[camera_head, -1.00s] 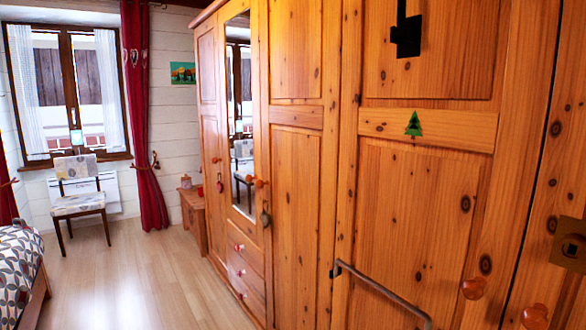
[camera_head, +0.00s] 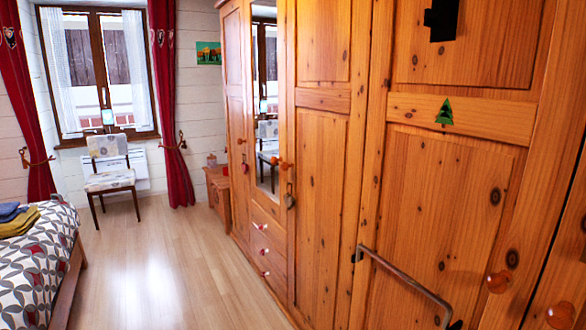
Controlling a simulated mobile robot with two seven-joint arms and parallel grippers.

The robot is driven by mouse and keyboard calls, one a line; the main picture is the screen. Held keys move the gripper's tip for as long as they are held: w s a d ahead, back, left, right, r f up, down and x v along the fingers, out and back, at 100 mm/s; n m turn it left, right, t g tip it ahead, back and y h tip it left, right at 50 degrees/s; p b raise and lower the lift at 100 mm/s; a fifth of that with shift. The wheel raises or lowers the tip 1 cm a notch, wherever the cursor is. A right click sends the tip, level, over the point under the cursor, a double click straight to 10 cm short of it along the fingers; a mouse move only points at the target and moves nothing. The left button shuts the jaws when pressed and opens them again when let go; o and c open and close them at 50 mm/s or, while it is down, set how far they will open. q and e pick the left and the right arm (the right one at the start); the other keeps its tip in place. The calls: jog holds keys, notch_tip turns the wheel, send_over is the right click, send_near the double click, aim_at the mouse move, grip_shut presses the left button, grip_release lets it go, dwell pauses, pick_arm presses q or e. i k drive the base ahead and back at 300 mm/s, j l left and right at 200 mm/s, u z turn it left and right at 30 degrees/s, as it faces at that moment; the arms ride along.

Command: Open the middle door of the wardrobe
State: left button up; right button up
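The pine wardrobe (camera_head: 325,101) stands along the right side, and its doors look shut. Its middle door carries a tall mirror (camera_head: 265,110) above several small drawers (camera_head: 268,246) with pale knobs. Neither of my grippers is in view.
A bed (camera_head: 40,262) with a patterned cover is at lower left. A chair (camera_head: 111,175) stands by the window (camera_head: 103,70), and a small wooden cabinet (camera_head: 217,190) beyond the wardrobe. A metal bar (camera_head: 405,282) is at lower right. The wooden floor (camera_head: 165,270) between is clear.

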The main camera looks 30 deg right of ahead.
aim_at(328, 44)
jog(key=i+z, duration=0.25)
jog(key=z, duration=0.2)
jog(key=i+z, duration=0.25)
jog(key=z, duration=0.2)
jog(key=i+j+z, duration=0.1)
jog(key=i+z, duration=0.15)
jog(key=z, duration=0.2)
